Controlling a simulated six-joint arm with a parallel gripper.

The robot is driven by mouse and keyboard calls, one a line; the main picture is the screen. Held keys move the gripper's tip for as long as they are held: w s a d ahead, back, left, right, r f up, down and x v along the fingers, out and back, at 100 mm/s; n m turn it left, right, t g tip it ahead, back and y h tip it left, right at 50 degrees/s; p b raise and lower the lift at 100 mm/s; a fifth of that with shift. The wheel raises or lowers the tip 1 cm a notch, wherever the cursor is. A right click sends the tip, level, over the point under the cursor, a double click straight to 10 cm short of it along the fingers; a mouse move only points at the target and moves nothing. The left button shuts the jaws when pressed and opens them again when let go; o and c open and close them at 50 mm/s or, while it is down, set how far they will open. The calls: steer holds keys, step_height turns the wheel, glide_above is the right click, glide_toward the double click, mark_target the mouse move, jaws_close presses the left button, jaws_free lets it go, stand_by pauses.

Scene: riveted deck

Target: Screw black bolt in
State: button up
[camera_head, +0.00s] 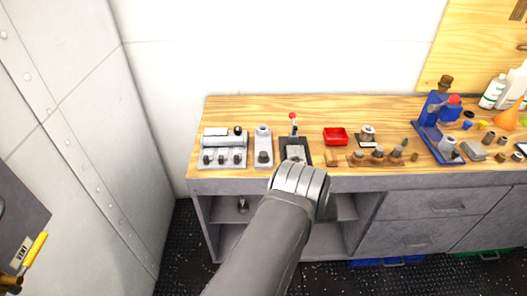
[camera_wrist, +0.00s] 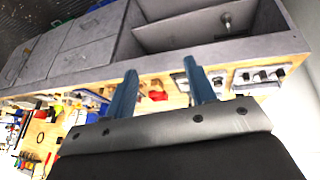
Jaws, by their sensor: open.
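My gripper (camera_wrist: 160,76) is open in the wrist view, its two blue fingers apart with nothing seen held between them. In the head view my arm reaches to the bench's front edge and its wrist hides the fingers. A grey fixture (camera_head: 222,157) with several dark bolt-like heads stands at the bench's left end. It also shows at the right of the wrist view (camera_wrist: 262,77), beyond the right finger. A narrow grey block (camera_head: 263,145) with one dark round head stands beside it. I cannot tell which head is the black bolt.
A red-knobbed lever (camera_head: 293,117) stands on a dark plate just beyond my wrist. Right of it are a red tray (camera_head: 335,136), a row of small brown-and-grey parts (camera_head: 378,155) and a blue press (camera_head: 436,115). Bottles crowd the far right. Open shelves lie below.

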steer(key=w+d+r+n+g, duration=0.1)
steer(key=w+d+r+n, duration=0.2)
steer(key=w+d+n, duration=0.4)
steer(key=n+g+y, duration=0.2)
steer(key=n+g, duration=0.2)
steer(key=n, duration=1.1)
glide_above(264, 154)
step_height(264, 154, down, 16)
steer(key=shift+a+f, duration=0.1)
steer(key=shift+f, duration=0.15)
steer(key=c, duration=1)
